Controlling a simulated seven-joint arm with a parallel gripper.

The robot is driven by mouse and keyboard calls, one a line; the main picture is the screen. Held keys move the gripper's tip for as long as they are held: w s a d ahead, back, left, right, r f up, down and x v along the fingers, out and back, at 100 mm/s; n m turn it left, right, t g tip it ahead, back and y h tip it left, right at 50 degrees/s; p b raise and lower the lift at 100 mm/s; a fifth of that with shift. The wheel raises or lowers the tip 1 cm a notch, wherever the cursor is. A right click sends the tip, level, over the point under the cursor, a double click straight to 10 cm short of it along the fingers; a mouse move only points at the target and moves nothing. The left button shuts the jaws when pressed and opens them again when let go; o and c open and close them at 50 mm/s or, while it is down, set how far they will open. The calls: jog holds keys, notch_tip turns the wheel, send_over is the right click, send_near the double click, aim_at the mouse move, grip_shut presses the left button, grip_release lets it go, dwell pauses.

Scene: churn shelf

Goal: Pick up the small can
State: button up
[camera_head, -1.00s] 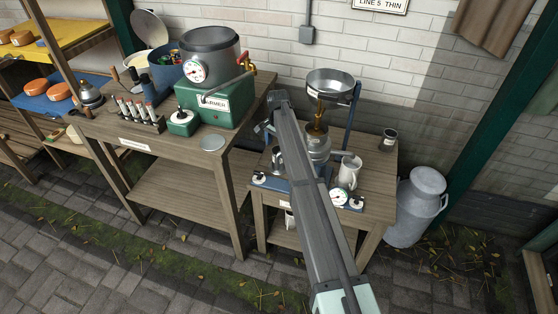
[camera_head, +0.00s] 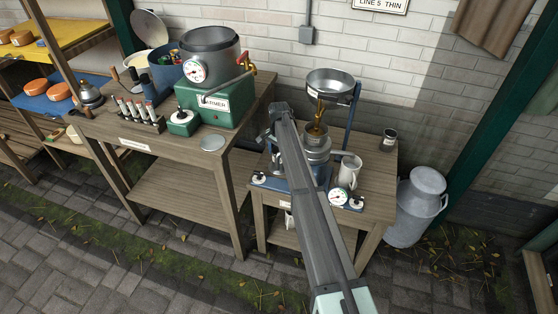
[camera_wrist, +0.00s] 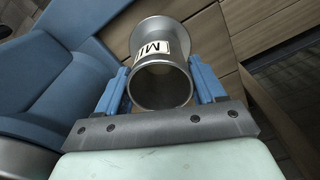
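A small grey metal can with a white label (camera_wrist: 153,50) is between the blue fingers of my gripper (camera_wrist: 163,88) in the wrist view. It has a narrow waist and flared ends, and its open mouth faces the camera. The fingers lie close along both its sides; I cannot tell whether they press on it. My arm hides part of that machine. A dark labelled can (camera_head: 389,140) stands at the table's back right.
A silver jug (camera_head: 349,172) and a dial gauge (camera_head: 338,197) are right of my arm. A steel bowl (camera_head: 331,84) sits above the machine. A big milk churn (camera_head: 418,205) stands on the floor at right. The workbench (camera_head: 160,144) with the green warmer (camera_head: 215,103) is at left.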

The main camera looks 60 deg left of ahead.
jog(key=c, duration=0.7)
jog(key=shift+c, duration=0.2)
notch_tip(320, 180, up, 10)
dwell(0.3)
